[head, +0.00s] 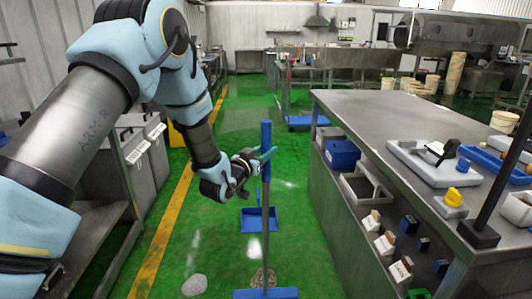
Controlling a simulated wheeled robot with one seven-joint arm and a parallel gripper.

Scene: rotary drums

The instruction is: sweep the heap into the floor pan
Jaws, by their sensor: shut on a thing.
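My gripper (262,163) is shut on the upright handle of a blue and grey broom (266,225). The handle's upper part is blue and its lower part is grey. The broom's wide blue head (266,293) is at the bottom edge of the picture, partly cut off; I cannot tell whether it touches the floor. A small brown speckled heap (257,278) lies on the green floor just beyond the head, partly hidden by the handle. The blue floor pan (250,225) stands farther off, beyond the heap, with the handle crossing in front of it.
A pale grey patch or pile (194,285) lies on the floor left of the heap. A steel bench (350,110) with trays and bins runs along the right. Grey cabinets (140,165) stand at left behind my arm. Green floor (310,240) is clear around the pan.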

